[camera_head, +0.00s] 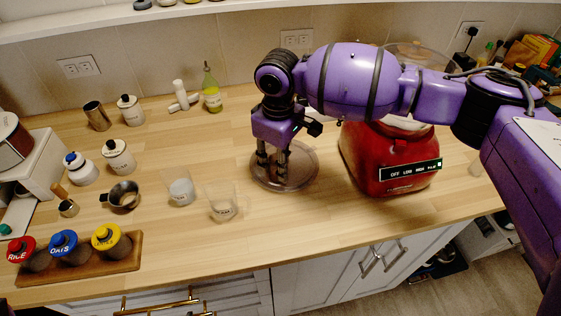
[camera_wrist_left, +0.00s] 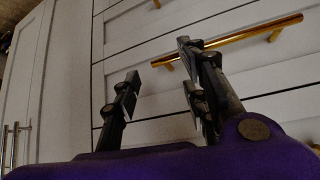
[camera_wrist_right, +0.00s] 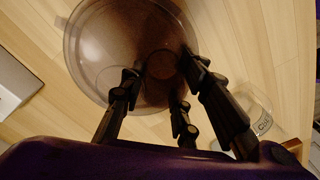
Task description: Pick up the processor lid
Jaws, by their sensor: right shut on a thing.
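The processor lid (camera_head: 304,178) is a round, clear, smoky disc on the wooden counter, left of the red food processor base. In the right wrist view the lid (camera_wrist_right: 105,50) fills the upper middle, with a round raised part near its centre. My right gripper (camera_head: 272,168) points down over the lid, its fingers shut on the lid's raised middle part. I cannot tell whether the lid is clear of the counter. My left gripper (camera_wrist_left: 160,70) is open and empty in front of the drawer fronts, below the counter; it is outside the head view.
The red processor base (camera_head: 375,160) stands close right of the lid. Clear measuring cups (camera_head: 222,204) stand to the left. Labelled jars (camera_head: 108,240) sit on a wooden board at the front left. An oil bottle (camera_head: 211,92) stands at the back. Counter in front of the lid is free.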

